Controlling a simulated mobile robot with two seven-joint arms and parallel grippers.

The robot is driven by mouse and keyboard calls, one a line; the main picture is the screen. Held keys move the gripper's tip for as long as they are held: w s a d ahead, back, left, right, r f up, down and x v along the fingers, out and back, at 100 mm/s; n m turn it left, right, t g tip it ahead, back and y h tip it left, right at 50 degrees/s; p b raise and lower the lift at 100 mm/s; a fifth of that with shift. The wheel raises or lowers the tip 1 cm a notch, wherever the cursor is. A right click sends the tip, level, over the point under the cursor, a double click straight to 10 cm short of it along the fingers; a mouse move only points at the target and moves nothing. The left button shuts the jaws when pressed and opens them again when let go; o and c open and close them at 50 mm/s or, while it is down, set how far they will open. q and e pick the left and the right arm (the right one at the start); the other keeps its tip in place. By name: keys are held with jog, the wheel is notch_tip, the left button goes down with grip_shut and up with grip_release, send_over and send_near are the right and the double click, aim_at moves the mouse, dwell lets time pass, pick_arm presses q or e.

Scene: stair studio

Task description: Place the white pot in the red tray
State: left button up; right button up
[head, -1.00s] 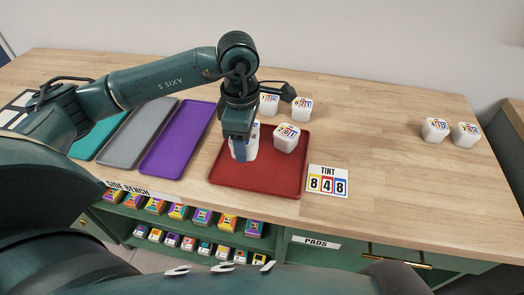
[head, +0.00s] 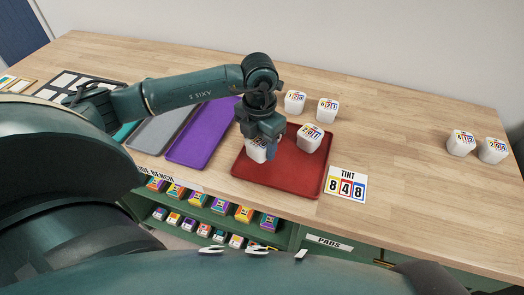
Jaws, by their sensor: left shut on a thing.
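The red tray (head: 283,183) lies near the front edge of the wooden bench. My left gripper (head: 264,148) is over the tray's left part, pointing down, and is shut on a white pot (head: 257,155). The gripper hides much of this pot. The pot is low over the tray or on it; I cannot tell whether it touches. Another white pot (head: 310,139) with a coloured label sits at the tray's back right. My right gripper is not in view.
Two white pots (head: 295,102) (head: 327,110) stand behind the tray, and two more (head: 461,143) (head: 492,151) stand far right. A purple tray (head: 205,130) and grey tray (head: 165,130) lie left. A TINT card (head: 346,186) lies right of the red tray. The bench between is clear.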

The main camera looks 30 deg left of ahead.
aim_at(260, 154)
pick_arm(q)
notch_tip(260, 154, down, 4)
jog(key=shift+r, duration=0.1)
jog(key=shift+f, duration=0.2)
jog(key=o, duration=1)
jog(key=shift+r, duration=0.1)
